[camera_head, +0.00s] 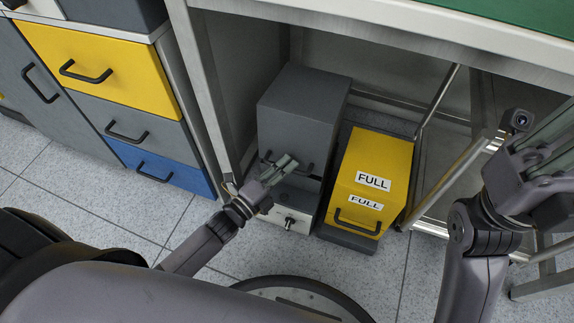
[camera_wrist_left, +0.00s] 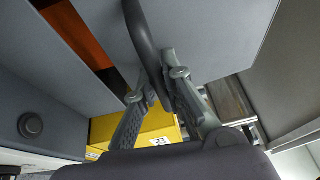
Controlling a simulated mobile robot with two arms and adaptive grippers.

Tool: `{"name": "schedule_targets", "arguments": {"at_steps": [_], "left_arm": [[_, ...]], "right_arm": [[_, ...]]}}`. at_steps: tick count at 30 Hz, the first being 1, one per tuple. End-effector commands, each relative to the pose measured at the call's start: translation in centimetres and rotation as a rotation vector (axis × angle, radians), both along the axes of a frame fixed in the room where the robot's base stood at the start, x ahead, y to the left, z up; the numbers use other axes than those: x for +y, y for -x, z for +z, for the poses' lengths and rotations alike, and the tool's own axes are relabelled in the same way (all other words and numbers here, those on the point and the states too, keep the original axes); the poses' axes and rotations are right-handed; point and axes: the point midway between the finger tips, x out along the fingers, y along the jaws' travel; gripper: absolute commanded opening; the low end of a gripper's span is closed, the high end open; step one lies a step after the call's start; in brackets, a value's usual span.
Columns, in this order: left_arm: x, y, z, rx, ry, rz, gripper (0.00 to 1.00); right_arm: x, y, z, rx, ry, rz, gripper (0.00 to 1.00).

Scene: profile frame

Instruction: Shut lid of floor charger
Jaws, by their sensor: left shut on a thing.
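The floor charger (camera_head: 302,105) is a dark grey box under the table, with a pale lower front that bears a knob. Its grey lid (camera_wrist_left: 215,35) carries a black handle (camera_wrist_left: 143,35), seen close up in the left wrist view. My left gripper (camera_head: 284,166) is at the front of the charger, shut on the handle, and its fingers (camera_wrist_left: 160,88) show on both sides of the bar. An orange-red strip (camera_wrist_left: 78,32) shows beside the lid. The gripper hides part of the handle in the head view. My right gripper (camera_head: 545,135) is away at the right; its fingertips are unclear.
A yellow box (camera_head: 372,165) labelled FULL stands close to the charger's right side. Table legs (camera_head: 206,95) and a metal bar (camera_head: 450,180) flank them. A drawer cabinet (camera_head: 128,95) stands at the left. Tiled floor (camera_head: 125,210) in front is free.

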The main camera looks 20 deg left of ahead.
Motion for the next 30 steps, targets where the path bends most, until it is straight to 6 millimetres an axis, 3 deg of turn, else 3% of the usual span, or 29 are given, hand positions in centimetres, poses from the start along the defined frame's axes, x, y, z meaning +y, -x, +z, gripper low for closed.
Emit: {"name": "schedule_targets", "arguments": {"at_steps": [1,6,17,18,27,30], "left_arm": [[0.1,0.1,-1.4,-0.007,-0.002,0.004,0.0],[0.1,0.6,-3.2,-0.013,-0.004,0.003,0.0],[0.1,0.8,-3.6,-0.006,-0.007,0.002,0.0],[0.1,0.8,-3.6,-0.006,-0.006,0.002,0.11],[0.0,0.8,-3.5,-0.008,-0.004,0.001,0.31],[0.1,0.8,-3.4,-0.01,-0.003,0.001,0.31]], "right_arm": [[0.0,0.3,-0.2,-0.025,0.001,0.0,0.0],[0.2,0.6,0.7,-0.06,0.004,-0.003,0.0],[0.2,0.6,1.0,-0.064,0.005,-0.004,0.0],[0.2,0.6,1.0,-0.064,0.005,-0.004,0.0],[0.2,0.6,1.0,-0.063,0.005,-0.003,0.0],[0.2,0.6,1.0,-0.063,0.005,-0.003,0.0]]}}
